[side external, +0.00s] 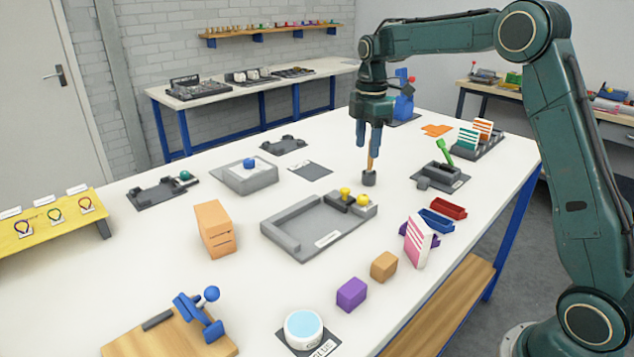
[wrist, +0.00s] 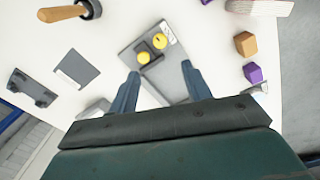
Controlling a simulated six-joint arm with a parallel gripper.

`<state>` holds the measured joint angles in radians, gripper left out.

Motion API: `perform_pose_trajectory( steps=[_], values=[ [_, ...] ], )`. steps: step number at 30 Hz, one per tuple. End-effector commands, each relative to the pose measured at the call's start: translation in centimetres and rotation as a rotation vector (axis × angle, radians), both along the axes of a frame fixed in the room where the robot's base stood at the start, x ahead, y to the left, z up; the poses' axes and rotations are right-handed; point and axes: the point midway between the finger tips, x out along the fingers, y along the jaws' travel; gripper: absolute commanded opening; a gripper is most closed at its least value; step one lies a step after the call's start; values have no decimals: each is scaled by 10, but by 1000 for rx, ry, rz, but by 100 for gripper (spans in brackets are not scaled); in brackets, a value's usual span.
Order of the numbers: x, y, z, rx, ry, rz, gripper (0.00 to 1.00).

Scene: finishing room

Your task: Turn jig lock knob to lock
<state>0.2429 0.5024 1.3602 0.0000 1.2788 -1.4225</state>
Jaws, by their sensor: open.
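The grey jig (side external: 300,245) is a flat plate with raised walls, lying mid-table. Two yellow knobs stand at its right end: one on a dark block (side external: 346,191), the other (side external: 362,200) at the corner. In the wrist view the knobs are one nearer the fingers (wrist: 143,57) and one farther with a dark mark (wrist: 159,41); which is the lock knob I cannot tell. My gripper (side external: 368,150) is open and empty, pointing down, above the table and apart from the knobs. Its spread fingertips (wrist: 160,70) appear either side of the jig's lower part in the wrist view.
A wooden-handled tool (side external: 372,158) in a dark cup (side external: 369,179) appears behind my fingers. A blue-knobbed grey block (side external: 248,178), orange box (side external: 214,228), tan block (side external: 384,266) and purple block (side external: 351,294) surround the jig. Coloured trays (side external: 436,220) stand right. Bare tabletop lies between.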

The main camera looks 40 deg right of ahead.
Motion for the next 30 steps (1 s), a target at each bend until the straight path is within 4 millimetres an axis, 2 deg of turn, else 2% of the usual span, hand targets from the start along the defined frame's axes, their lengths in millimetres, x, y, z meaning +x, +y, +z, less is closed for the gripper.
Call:
perform_pose_trajectory(
  steps=[8, 24, 30],
  values=[
    [-1, 0, -21, 1, 3, -1, 49],
    [-1, 0, -102, 1, 5, -2, 49],
    [-1, 0, -124, 1, 3, -2, 49]
  ],
)
